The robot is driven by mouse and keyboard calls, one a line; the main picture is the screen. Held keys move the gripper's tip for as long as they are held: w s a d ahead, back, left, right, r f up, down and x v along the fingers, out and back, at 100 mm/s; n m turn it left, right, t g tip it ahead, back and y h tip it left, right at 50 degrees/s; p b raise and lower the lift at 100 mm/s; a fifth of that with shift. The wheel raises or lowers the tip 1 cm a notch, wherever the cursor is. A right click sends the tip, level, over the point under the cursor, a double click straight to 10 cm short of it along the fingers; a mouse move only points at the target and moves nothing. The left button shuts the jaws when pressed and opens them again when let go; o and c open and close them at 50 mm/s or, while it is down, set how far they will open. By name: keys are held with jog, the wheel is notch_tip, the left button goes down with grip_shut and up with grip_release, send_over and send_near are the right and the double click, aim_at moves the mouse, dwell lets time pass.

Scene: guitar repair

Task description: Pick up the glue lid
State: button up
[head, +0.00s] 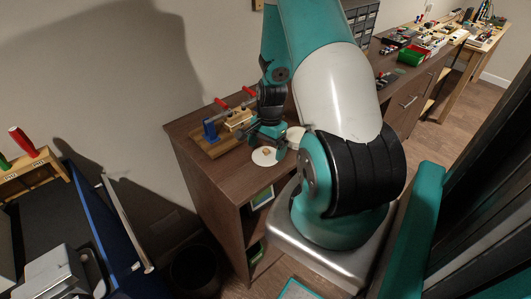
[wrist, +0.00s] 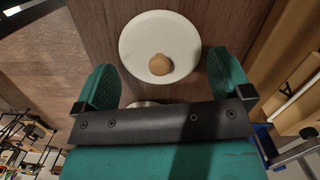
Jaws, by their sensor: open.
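The glue lid, a round white disc (head: 262,158) with a small wooden knob, lies flat on the brown cabinet top near its front edge. In the wrist view the lid (wrist: 135,40) is at top centre, with its knob between my two teal fingers. My gripper (wrist: 160,63) is open and empty, one finger to each side of the knob. I cannot tell the height left between the fingertips and the lid. In the head view my gripper (head: 272,140) is just above and behind the lid, and its fingers are partly hidden.
A wooden clamping jig (head: 217,147) with a blue clamp (head: 210,131) and red handles stands left of my gripper. Another white round thing (head: 294,134) is partly hidden behind my arm. The cabinet top (head: 205,170) is bare at the front left.

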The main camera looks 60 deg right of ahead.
jog(key=shift+f, duration=0.55)
jog(key=shift+a, duration=0.15)
jog(key=c, duration=1.2)
jog(key=shift+s, duration=0.1)
jog(key=shift+c, duration=0.3)
